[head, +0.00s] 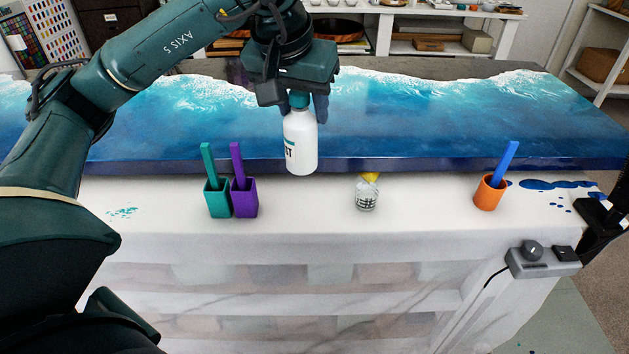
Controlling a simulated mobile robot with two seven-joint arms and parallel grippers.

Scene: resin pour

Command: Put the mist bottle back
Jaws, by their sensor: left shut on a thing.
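The mist bottle (300,143) is white with a teal neck and a partly visible label ending in "ST". My left gripper (294,98) comes down from above and is shut on the bottle's teal top. The bottle hangs upright, with its base in front of the blue slab's front edge, left of the small glass jar. Whether its base touches anything is hard to tell; it looks raised. The gripper hides the spray head. My right gripper cannot be made out.
A teal cup (217,199), a purple cup (244,199), a glass jar (367,196) and an orange cup (489,194) stand along the white covered ledge (300,215). The blue resin slab (430,115) lies behind. A grey control box (541,262) is at the front right.

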